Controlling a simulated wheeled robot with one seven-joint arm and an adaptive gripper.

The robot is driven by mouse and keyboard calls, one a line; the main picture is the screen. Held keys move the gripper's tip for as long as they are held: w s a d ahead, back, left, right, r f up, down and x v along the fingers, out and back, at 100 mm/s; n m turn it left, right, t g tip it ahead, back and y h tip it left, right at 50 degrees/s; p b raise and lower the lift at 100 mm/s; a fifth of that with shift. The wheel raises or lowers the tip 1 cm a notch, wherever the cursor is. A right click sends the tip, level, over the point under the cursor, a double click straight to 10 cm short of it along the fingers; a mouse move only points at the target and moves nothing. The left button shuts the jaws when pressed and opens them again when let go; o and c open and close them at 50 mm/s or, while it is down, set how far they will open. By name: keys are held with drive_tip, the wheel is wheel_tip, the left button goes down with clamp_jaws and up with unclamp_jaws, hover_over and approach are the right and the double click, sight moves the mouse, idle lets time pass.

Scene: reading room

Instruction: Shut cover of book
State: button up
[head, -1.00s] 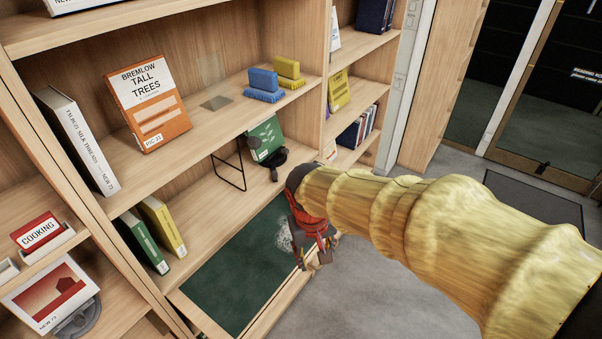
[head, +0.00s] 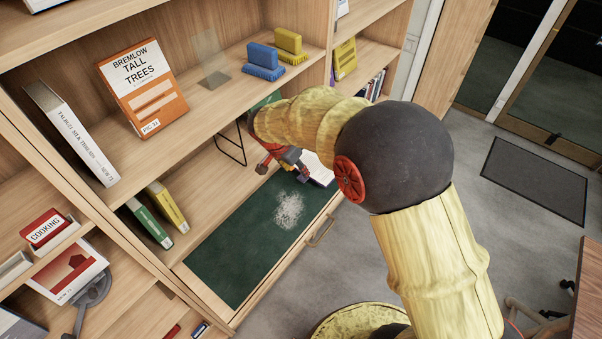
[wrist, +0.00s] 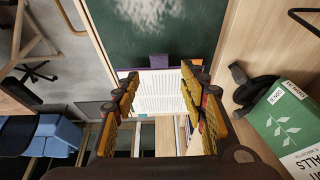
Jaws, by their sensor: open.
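An open book (head: 320,170) with white printed pages lies at the right end of the dark green mat on the low shelf. In the head view it is partly hidden by my arm and gripper. In the wrist view its open page (wrist: 153,92) shows between my fingers, with a purple edge at its top. My gripper (head: 283,160) is above the shelf near the book. In the wrist view my gripper (wrist: 160,85) has its fingers spread apart with nothing held; I cannot tell its height over the page.
The green mat (head: 235,250) carries a pale powdery patch (head: 289,210). A green leaf-patterned book (wrist: 285,120) and a black stand (wrist: 255,88) are right in the wrist view. A wire bookend (head: 230,147) stands behind. A drawer handle (head: 321,232) sticks out in front.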

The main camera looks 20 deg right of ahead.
sight(301, 179)
drive_tip(key=shift+x, duration=3.05)
drive_tip(key=shift+c, duration=1)
clamp_jaws()
